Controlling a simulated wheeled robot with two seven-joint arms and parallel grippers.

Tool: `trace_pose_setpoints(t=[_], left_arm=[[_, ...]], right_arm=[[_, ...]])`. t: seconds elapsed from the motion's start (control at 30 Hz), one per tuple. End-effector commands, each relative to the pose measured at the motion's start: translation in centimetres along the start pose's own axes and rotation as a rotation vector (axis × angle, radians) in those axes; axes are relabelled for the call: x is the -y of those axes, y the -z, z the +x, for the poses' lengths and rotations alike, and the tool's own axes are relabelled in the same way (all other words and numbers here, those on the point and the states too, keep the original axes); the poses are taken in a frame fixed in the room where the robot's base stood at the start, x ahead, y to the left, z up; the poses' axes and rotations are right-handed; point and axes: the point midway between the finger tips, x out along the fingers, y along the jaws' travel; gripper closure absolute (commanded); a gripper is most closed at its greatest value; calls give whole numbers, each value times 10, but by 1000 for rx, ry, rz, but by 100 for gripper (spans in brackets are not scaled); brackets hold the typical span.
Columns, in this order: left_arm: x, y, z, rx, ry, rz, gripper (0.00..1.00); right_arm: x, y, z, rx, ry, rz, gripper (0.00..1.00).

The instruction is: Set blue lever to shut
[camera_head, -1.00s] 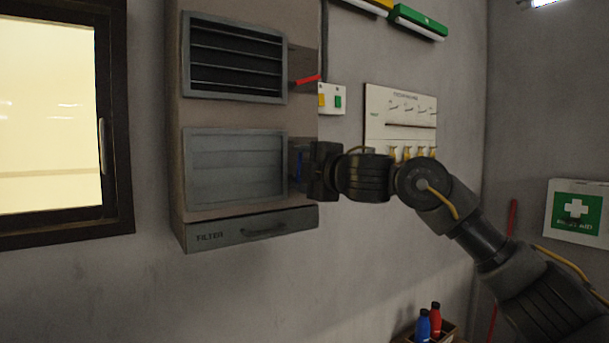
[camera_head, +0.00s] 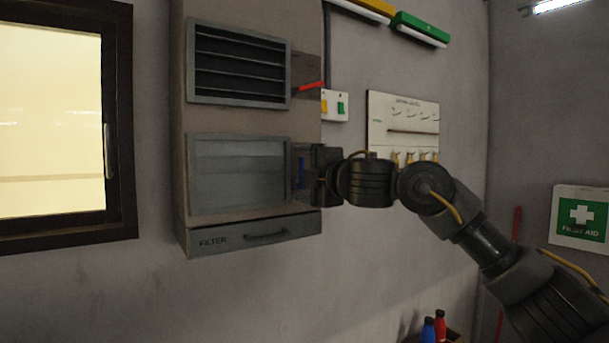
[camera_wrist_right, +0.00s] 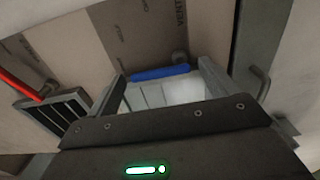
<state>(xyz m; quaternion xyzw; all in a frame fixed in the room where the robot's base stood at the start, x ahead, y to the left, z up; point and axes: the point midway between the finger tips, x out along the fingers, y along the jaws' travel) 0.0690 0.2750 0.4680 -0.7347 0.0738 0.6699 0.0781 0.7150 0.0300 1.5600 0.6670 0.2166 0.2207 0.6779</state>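The blue lever (camera_head: 301,169) is on the right side of the wall unit, beside the lower louvre panel (camera_head: 238,174). It points roughly up and down in the head view and is partly hidden by my right gripper (camera_head: 316,173). The lower panel's slats look flat and closed. In the right wrist view, the blue lever (camera_wrist_right: 160,73) lies across the gap between the fingertips of my right gripper (camera_wrist_right: 163,78). The fingers are spread apart, one near each end of the lever; I cannot tell whether they touch it. My left gripper is not in view.
A red lever (camera_head: 309,87) sits beside the upper louvre (camera_head: 238,64), whose slats are open. A switch box (camera_head: 335,105) and a white board (camera_head: 402,120) hang to the right. A drawer marked FILTER (camera_head: 255,236) is below. A window (camera_head: 55,115) is at left.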

Motion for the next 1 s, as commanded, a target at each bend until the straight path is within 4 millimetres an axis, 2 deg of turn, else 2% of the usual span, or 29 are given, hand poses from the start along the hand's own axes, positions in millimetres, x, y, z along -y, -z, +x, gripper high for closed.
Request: trace_pose_setpoints(t=[0.23,0.37,0.6,0.8,1.0], left_arm=[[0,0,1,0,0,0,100],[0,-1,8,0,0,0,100],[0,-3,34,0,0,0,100],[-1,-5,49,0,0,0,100],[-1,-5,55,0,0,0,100]], right_arm=[[1,0,0,0,1,1,15],[2,0,-10,-1,-2,1,15],[5,0,-55,0,-4,-3,15],[3,0,-90,1,-3,-2,15],[1,0,-107,0,-1,-1,15]])
